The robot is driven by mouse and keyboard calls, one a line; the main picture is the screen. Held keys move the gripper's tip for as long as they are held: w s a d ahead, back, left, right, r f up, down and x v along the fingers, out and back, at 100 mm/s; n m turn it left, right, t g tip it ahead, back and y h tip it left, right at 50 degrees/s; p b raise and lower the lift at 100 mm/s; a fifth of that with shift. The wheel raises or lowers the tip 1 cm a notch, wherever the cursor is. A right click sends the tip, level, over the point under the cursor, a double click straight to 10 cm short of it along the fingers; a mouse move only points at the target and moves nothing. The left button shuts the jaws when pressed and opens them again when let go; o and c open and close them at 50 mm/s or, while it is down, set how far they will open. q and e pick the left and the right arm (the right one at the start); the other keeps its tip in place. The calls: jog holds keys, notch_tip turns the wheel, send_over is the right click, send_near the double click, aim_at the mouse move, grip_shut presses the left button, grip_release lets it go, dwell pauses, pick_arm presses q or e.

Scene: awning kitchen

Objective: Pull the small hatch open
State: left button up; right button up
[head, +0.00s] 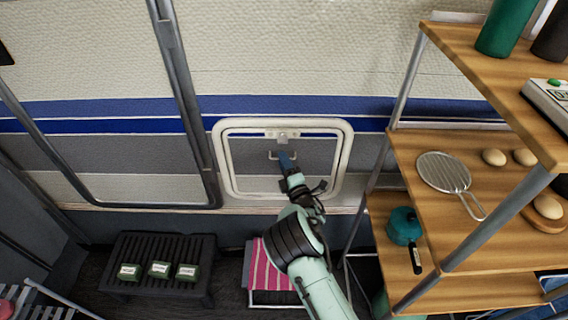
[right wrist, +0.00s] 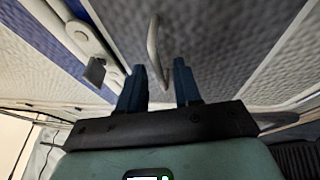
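The small hatch (head: 237,158) is a grey panel in a white rounded frame on the caravan wall, and it looks shut. A latch (head: 282,136) sits at the top middle of its frame. A thin metal handle (right wrist: 154,45) stands out from the panel, and it also shows in the head view (head: 272,155). My right gripper (right wrist: 160,75) is open, its two blue fingers pointing at the panel. The handle lies just ahead of the fingertips, nearer the left finger in the right wrist view; I cannot tell whether they touch. My left gripper is not in view.
A wooden shelf unit (head: 430,150) stands right of the hatch, with a strainer (head: 444,172), eggs and a teal pot (head: 404,226). A dark slatted stool (head: 160,246) with green boxes stands below left. A pink striped cloth (head: 262,268) lies below the hatch.

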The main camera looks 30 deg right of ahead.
grip_shut()
dwell(1.5)
